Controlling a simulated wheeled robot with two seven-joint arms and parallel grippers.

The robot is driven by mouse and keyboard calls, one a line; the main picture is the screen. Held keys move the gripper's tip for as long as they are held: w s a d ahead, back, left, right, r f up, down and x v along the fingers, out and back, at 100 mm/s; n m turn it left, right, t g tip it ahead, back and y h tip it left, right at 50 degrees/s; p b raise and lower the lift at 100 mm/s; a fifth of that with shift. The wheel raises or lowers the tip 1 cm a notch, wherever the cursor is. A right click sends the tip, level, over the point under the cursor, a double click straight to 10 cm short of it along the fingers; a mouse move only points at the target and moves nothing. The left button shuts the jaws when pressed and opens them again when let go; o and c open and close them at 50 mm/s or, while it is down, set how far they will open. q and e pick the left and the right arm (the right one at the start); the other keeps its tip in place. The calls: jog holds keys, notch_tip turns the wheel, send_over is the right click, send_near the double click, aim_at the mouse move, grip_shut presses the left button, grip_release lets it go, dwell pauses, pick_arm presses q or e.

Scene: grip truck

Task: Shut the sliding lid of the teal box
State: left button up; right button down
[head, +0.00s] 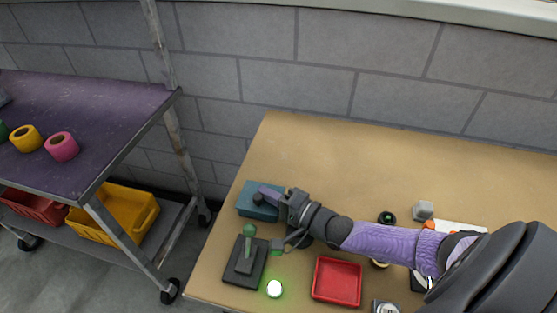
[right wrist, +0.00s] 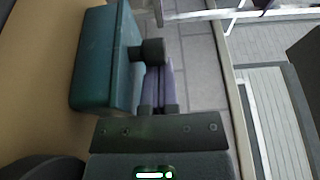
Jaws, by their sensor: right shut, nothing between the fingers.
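The teal box (head: 248,212) sits near the left edge of the wooden table, and it fills the upper left of the right wrist view (right wrist: 92,62). A dark round knob (right wrist: 150,50) stands out from its top face. My right gripper (head: 268,193) is over the box's right part, fingers shut with nothing between them. In the right wrist view the purple fingers (right wrist: 159,88) are right by the knob; I cannot tell whether they touch it. The gripper partly covers the box top in the head view, and I cannot tell how far the lid is open. My left gripper is not in view.
A dark joystick base (head: 243,262) with a green ball top and a glowing ball (head: 274,289) lie in front of the box. A red tray (head: 337,281) is to their right. A purple-topped cart (head: 95,105) stands left. The table's back is clear.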

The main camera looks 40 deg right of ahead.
jog(key=shift+s+a, duration=0.1)
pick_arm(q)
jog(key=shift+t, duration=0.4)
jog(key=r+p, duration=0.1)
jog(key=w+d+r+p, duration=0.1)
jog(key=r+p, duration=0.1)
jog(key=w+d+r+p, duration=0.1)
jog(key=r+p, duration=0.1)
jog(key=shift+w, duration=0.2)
pick_arm(e)
notch_tip(320, 180, up, 10)
